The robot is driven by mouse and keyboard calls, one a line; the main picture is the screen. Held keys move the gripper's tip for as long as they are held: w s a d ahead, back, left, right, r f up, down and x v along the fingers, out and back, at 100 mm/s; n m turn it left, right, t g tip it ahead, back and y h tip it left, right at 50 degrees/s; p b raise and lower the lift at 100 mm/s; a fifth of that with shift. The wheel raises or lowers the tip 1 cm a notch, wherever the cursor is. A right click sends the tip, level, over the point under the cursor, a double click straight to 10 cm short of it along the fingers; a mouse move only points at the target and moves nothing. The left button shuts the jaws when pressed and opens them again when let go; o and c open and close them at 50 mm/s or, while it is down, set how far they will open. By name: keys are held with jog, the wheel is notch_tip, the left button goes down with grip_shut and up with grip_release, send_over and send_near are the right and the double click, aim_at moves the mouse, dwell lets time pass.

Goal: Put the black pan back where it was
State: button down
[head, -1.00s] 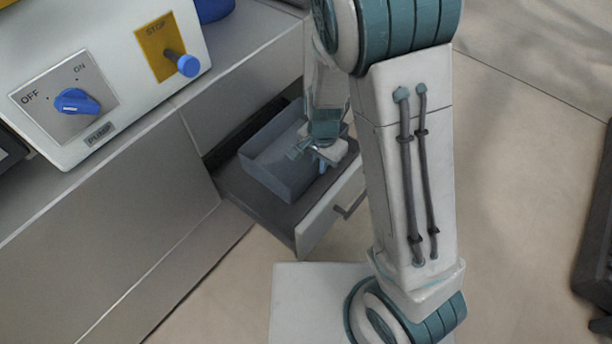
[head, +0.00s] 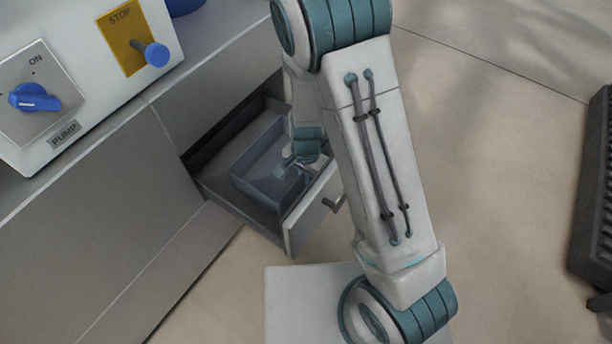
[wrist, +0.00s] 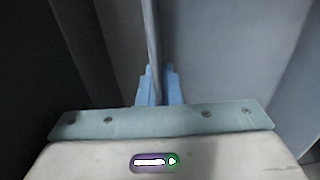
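No clearly black pan can be made out. A grey, open-topped bin (head: 252,184) sits low inside a pulled-out drawer (head: 236,207) in the head view, below the level of the drawer front's top edge. My gripper (head: 287,169) is at the bin's right side. In the wrist view my blue fingers (wrist: 158,88) stand close on both sides of a thin grey wall edge (wrist: 150,35), which looks like the bin's rim. They appear shut on it. The bin looks empty; part of it is hidden by my arm, and whether its base touches the drawer floor is hidden.
The drawer front (head: 309,212) with its handle is at the bin's right. A white pump panel (head: 80,85) with a blue knob and a blue stop lever stands on the grey counter (head: 215,55). A dark ribbed object (head: 592,195) is at the right edge.

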jog(key=c, duration=1.6)
grip_release()
jog(key=shift+r, duration=0.1)
notch_tip(320, 180, up, 12)
jog(key=p, duration=0.5)
jog(key=shift+d+r, duration=0.1)
jog(key=shift+r, duration=0.05)
jog(key=s+d+r+n, duration=0.2)
jog(key=s+d+r, duration=0.2)
jog(key=r, duration=0.1)
jog(key=s+d+r+n+t, duration=0.1)
jog(key=s+d+r+n, duration=0.2)
jog(key=r, duration=0.3)
jog(key=s+d+r+n, duration=0.2)
jog(key=s+d+r, duration=0.3)
jog(key=shift+s+r+n, duration=0.1)
jog(key=shift+r+n, duration=0.2)
jog(key=shift+n, duration=0.1)
